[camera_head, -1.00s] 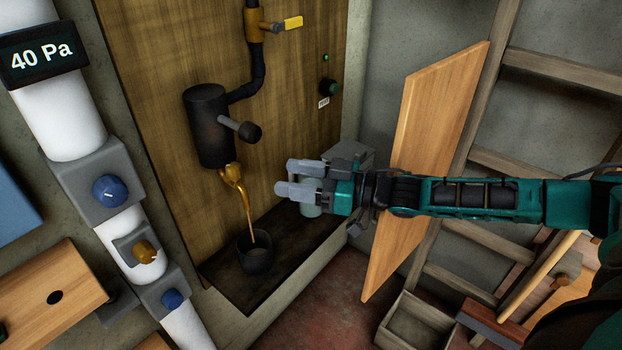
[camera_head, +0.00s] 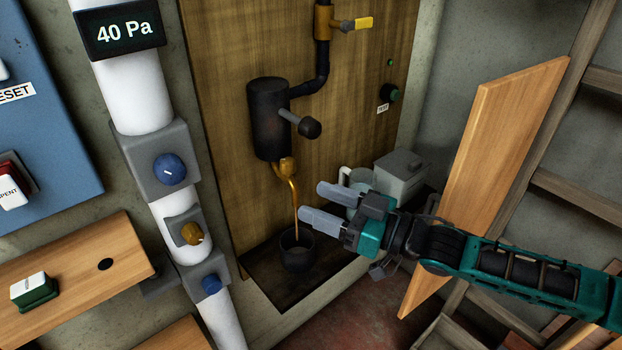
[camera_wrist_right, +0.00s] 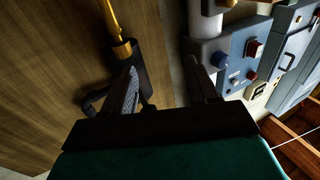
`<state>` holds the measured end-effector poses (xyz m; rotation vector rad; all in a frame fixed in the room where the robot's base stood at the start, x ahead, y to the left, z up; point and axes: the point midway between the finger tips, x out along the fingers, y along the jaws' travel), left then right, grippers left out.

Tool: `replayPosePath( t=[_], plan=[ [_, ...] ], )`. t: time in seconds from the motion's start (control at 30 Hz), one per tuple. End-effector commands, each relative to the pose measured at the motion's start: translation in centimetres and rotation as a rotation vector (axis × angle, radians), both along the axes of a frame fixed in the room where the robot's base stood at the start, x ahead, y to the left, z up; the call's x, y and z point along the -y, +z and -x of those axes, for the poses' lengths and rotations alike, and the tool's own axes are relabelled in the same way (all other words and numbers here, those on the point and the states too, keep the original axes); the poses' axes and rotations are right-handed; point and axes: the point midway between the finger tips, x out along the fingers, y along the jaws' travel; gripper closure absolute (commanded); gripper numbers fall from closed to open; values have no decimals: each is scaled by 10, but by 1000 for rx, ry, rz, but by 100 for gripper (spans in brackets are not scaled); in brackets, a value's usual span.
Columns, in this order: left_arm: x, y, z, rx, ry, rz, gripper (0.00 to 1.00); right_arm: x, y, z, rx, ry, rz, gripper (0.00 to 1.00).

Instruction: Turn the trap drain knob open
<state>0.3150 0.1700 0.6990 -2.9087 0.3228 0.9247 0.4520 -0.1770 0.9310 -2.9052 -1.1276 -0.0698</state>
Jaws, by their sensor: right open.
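A white pipe (camera_head: 187,238) with a 40 Pa display (camera_head: 120,30) carries an upper blue knob (camera_head: 170,169), a brass knob (camera_head: 191,234) and a lower blue knob (camera_head: 212,284). A black cylinder (camera_head: 269,122) on the wooden panel has a side lever with a dark ball end (camera_head: 309,127) and a brass outlet (camera_head: 286,170) beneath. No label tells me which one is the trap drain knob. My right gripper (camera_head: 322,206) is open and empty, right of the outlet and apart from the pipe knobs. Its spread fingers also show in the right wrist view (camera_wrist_right: 162,78). My left gripper is out of view.
A dark cup (camera_head: 297,254) stands under the outlet, with an amber stream above it. A pale mug (camera_head: 353,185) and grey box (camera_head: 402,175) are behind my gripper. A slanted wooden board (camera_head: 500,150) stands near my right arm. A small shelf (camera_head: 70,270) is at left.

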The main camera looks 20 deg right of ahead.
Motion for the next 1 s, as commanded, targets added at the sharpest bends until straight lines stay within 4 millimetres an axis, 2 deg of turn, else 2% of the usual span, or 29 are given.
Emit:
replayPosePath(
  t=[0.03,0.13,0.4,0.53,0.77,1.0],
  plan=[
    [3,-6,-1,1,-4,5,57,-12,-4,5,2,-35,-24,41],
    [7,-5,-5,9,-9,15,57,-15,0,11,5,-136,-23,41],
    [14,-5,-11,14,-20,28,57,19,-1,22,-32,-377,20,41],
    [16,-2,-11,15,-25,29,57,25,-1,21,-41,-409,32,41],
    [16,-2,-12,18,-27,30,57,18,0,0,-37,-408,32,41],
    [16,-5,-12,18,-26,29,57,5,0,-35,-38,-407,31,41]
  ],
)
